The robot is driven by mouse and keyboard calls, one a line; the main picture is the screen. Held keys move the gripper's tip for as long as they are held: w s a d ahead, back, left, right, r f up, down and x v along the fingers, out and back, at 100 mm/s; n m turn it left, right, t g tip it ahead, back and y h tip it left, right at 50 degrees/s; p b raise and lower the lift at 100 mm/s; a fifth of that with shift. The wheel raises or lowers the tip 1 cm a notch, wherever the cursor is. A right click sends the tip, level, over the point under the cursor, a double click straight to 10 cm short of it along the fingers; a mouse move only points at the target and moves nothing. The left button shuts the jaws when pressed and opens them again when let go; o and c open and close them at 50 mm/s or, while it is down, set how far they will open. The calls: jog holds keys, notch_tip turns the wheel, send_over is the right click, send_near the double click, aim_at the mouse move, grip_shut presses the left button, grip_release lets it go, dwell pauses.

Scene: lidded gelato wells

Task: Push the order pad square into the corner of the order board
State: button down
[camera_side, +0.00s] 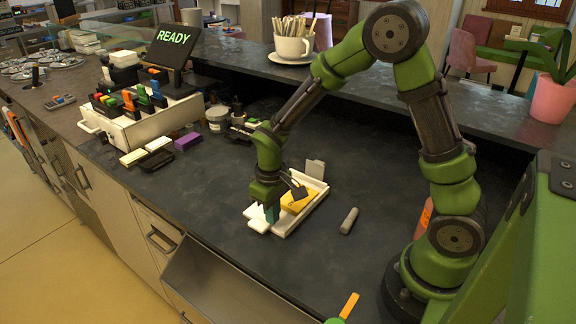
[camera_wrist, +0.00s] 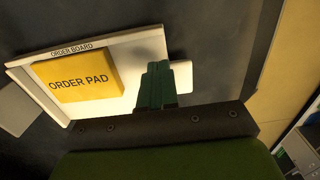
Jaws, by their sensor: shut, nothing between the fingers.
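The order pad (camera_wrist: 78,82), a flat yellow block, lies on the white order board (camera_wrist: 138,52) in the wrist view. It is close to the corner where the lettered rim meets the left rim. Its far edge runs nearly along the lettered rim; I cannot tell whether it touches either rim. In the side view the pad (camera_side: 297,203) is partly hidden behind my gripper, and the board (camera_side: 257,224) lies on the dark counter. My gripper (camera_wrist: 163,84) is shut and empty, its teal fingers pointing down over the board, to the right of the pad and apart from it in the wrist view.
A grey cylinder (camera_side: 349,220) lies right of the board. A small grey block (camera_side: 315,168) stands behind it. A purple block (camera_side: 188,141), a black tray (camera_side: 157,160) and a white caddy (camera_side: 140,128) are to the left. The counter between is clear.

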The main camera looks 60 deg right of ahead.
aim_at(291, 204)
jog(key=shift+d, duration=4)
jog(key=shift+a, duration=0.35)
jog(key=shift+r, duration=3.5)
jog(key=shift+s+a+m, duration=0.35)
jog(key=shift+s+m, duration=0.25)
jog(key=s+a+r+m+t+y, duration=0.1)
jog(key=s+a+r+t, duration=0.2)
jog(key=s+r, duration=0.2)
jog(key=s+a+r+m+t+y, duration=0.1)
jog(key=s+a+r+t, duration=0.3)
jog(key=r, duration=0.6)
jog(key=shift+s+a+m, duration=0.15)
jog(key=shift+s+m, duration=0.25)
jog(key=shift+s, duration=0.85)
